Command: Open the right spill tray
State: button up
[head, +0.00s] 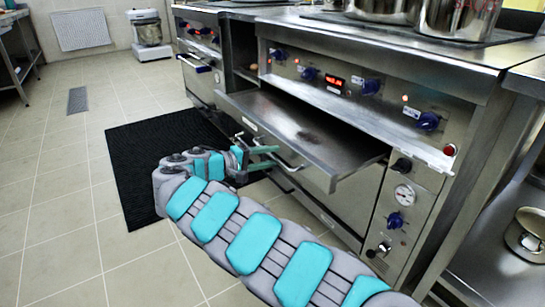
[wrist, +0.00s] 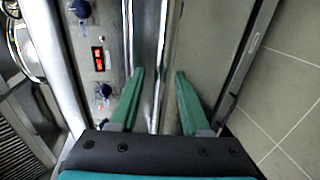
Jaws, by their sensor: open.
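The right spill tray (head: 300,125) is a flat steel tray under the control panel of the nearer stove. In the head view it stands pulled out, with its front and right edges well clear of the stove face. My gripper (head: 279,156) is at the tray's front side, with its green fingers pointing toward the stove. In the wrist view my gripper (wrist: 160,74) is open, with a gap between the fingers and nothing clearly held. Metal surfaces and a bright strip lie beyond the fingers. I cannot tell whether a finger touches the tray.
The control panel (head: 340,85) has blue knobs and a red display. Large pots (head: 460,18) stand on the stove top. A black mat (head: 160,160) lies on the tiled floor before the stove. Open floor (head: 70,190) is at the left. A shelf unit stands close at the right.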

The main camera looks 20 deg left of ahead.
jog(key=v, duration=0.6)
jog(key=shift+s+a, duration=0.2)
jog(key=shift+s, duration=0.05)
jog(key=shift+s, duration=0.1)
